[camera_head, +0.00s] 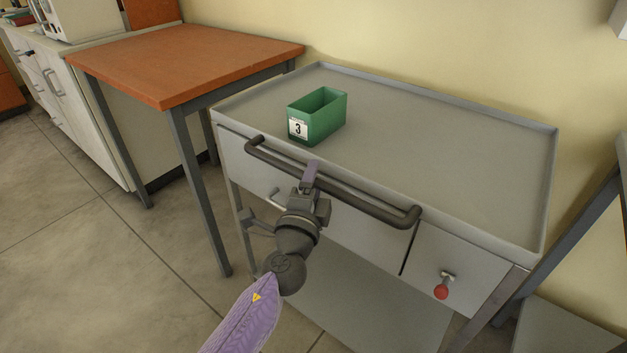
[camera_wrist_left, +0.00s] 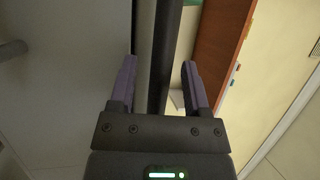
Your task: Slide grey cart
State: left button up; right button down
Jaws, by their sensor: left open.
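The grey cart (camera_head: 440,140) stands against the wall, with a flat rimmed top and drawers below. Its dark handle bar (camera_head: 368,204) runs along the front edge. My left gripper (camera_head: 311,172) is at the handle, left of its middle. In the left wrist view, the open fingers of my left gripper (camera_wrist_left: 158,65) lie on either side of the dark handle bar (camera_wrist_left: 167,45), with gaps beside it. Contact cannot be told. My right gripper is not in view.
A green bin (camera_head: 326,118) labelled 3 sits on the cart top. An orange-topped table (camera_head: 190,62) stands close to the cart's left side. Floor (camera_head: 130,270) is clear at left front.

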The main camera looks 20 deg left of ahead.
pick_arm(q)
grip_shut()
dwell(1.4)
